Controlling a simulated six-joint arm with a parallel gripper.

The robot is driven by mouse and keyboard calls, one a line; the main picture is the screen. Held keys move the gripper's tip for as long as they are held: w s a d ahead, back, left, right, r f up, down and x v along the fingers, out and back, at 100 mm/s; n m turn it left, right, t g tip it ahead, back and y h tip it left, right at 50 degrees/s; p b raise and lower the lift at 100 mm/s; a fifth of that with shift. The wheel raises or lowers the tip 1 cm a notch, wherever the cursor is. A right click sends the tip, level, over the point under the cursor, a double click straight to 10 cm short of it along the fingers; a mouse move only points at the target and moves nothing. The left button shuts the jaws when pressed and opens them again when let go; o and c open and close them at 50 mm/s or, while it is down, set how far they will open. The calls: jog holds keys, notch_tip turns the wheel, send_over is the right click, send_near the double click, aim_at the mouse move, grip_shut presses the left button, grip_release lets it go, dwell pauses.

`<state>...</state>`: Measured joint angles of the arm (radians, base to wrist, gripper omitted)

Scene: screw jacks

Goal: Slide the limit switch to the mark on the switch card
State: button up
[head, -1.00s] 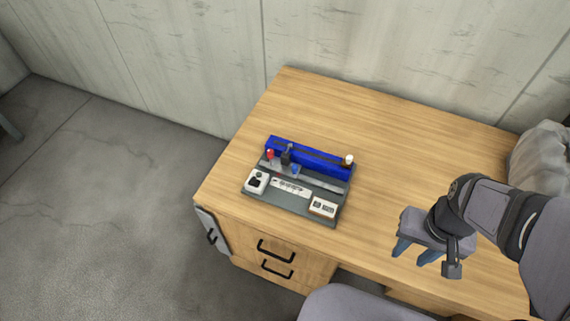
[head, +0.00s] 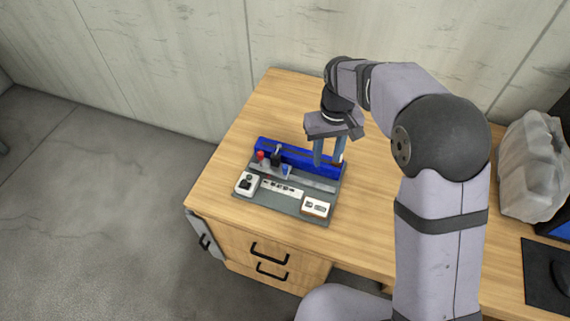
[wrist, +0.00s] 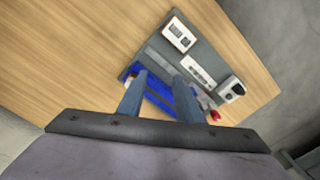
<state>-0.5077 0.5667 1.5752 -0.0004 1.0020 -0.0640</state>
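The screw-jack fixture is a grey base (head: 286,204) with a blue back rail (head: 298,160) on the wooden desk. A red knob (head: 261,155) and a dark upright block (head: 276,157) stand at its left end, with a small blue piece (head: 286,171) beside them. A white card strip (head: 282,188) lies along the front. I cannot tell for certain which piece is the limit switch. My gripper (head: 329,160) hangs over the rail's right end, fingers apart and pointing down. In the wrist view my gripper (wrist: 155,98) is open with the blue rail (wrist: 158,99) below, between its fingers.
A white box with a dark control (head: 246,184) sits at the base's front left, and a white-topped brown box (head: 316,207) at the front right. A grey bag-like object (head: 532,165) stands at the desk's far right. The desk (head: 365,220) is clear right of the fixture.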

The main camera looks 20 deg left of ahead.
aim_at(285, 166)
jog(key=a+f, duration=0.1)
jog(key=a, duration=0.3)
jog(key=a+f+n, duration=0.1)
jog(key=a, duration=0.2)
jog(key=a+f+n, duration=0.1)
jog(key=a, duration=0.3)
jog(key=shift+w+a, duration=0.1)
jog(key=shift+a, duration=0.25)
jog(key=shift+f+p, duration=0.85)
jog(key=shift+f, duration=2.8)
jog(key=shift+d, duration=0.1)
grip_shut()
